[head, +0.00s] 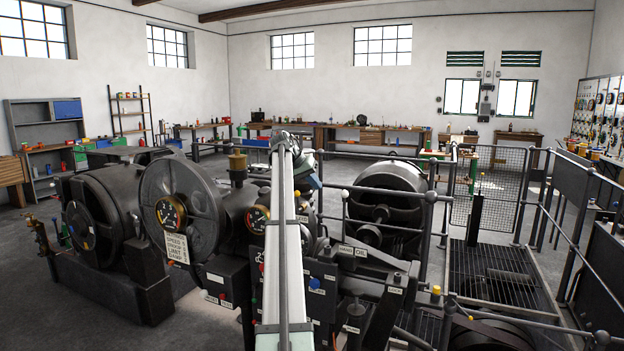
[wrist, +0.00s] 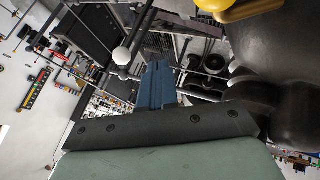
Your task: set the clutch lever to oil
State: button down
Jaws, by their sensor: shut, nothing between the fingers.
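A plate with two small white labels (head: 352,251), the right one reading OIL and the left one seemingly HAND, sits on the dark machinery right of my arm in the head view. A dark bar (head: 385,262) runs beside the labels; I cannot tell whether it is the clutch lever or which way the lever is set. My gripper's blue fingers (wrist: 157,84) are shut and empty in the wrist view, pointing up the picture. In the head view my arm reaches forward over the machine, and the fingertips cannot be made out. The wrist view does not clearly show the lever.
A large dark dynamo (head: 95,215) and a round black wheel (head: 183,210) with a gauge stand left of my arm. A big drum (head: 388,205) stands behind railings on the right. In the wrist view, a pale ball on a rail (wrist: 122,56) and large dark machine parts (wrist: 285,65) flank the fingers.

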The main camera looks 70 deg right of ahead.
jog(key=s+d+f, duration=0.3)
jog(key=s, duration=0.3)
jog(key=shift+d, duration=0.1)
dwell(0.5)
